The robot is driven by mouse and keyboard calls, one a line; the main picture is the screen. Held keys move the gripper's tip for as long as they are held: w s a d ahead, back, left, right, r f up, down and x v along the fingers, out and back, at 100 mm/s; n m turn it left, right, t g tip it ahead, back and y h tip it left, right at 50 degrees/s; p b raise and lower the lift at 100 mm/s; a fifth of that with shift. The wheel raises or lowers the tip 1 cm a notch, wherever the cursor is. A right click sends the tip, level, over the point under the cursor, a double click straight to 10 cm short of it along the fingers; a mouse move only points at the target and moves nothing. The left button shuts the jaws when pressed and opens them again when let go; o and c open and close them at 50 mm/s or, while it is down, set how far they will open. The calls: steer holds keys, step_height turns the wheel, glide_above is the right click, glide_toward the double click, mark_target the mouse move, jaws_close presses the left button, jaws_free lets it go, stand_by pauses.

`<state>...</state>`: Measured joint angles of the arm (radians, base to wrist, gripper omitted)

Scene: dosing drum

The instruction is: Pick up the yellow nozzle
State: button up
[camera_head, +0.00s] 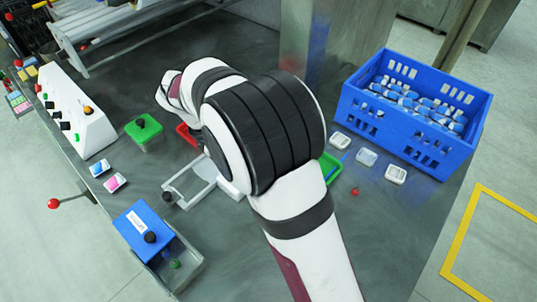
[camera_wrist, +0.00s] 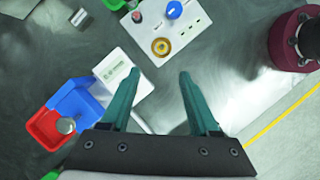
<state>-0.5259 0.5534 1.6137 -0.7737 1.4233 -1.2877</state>
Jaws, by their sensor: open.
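The yellow nozzle (camera_wrist: 161,46) appears as a round yellow piece with a darker centre, seen from above in the wrist view. It sits near the lower edge of a white plate (camera_wrist: 188,40), below a blue round piece (camera_wrist: 174,10). My gripper (camera_wrist: 159,74) has two teal fingers spread apart with nothing between them. In the wrist view the nozzle shows just beyond the gap between the fingertips. How far it lies below them I cannot tell. In the head view I cannot make out the nozzle or the fingers; my arm covers the middle of the table.
A white device with a display (camera_wrist: 118,72) stands left of the fingers. Blue (camera_wrist: 82,98) and red (camera_wrist: 45,125) bins adjoin it. In the head view, a blue crate (camera_head: 402,134) of bottles stands right, and a blue-lidded box (camera_head: 140,222) stands at the front left.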

steer(key=x, duration=1.2)
steer(key=shift+s+d+f, duration=0.15)
steer(key=shift+d+f, duration=0.1)
steer(key=shift+d, duration=0.25)
jaws_close()
